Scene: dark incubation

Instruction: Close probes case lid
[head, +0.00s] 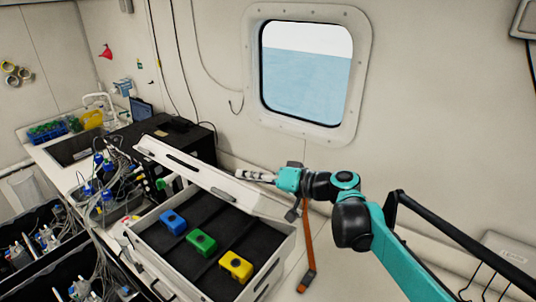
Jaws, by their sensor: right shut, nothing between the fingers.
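The probes case (275,258) is a pale box with a dark lining, at the lower middle of the head view. Its lid (190,172) is tilted, raised above the back of the case, so the inside shows. A blue block (172,222), a green block (202,242) and a yellow block (236,266) lie in a row inside. My right gripper (243,175) is shut and empty. It is at the right end of the lid, at its upper edge; whether it touches the lid I cannot tell. My left gripper is not in view.
A black box-shaped device (190,140) stands behind the case. Cables and blue-capped bottles (88,188) crowd the left counter. An orange strap (306,250) hangs right of the case. The wall with a window (306,70) lies behind.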

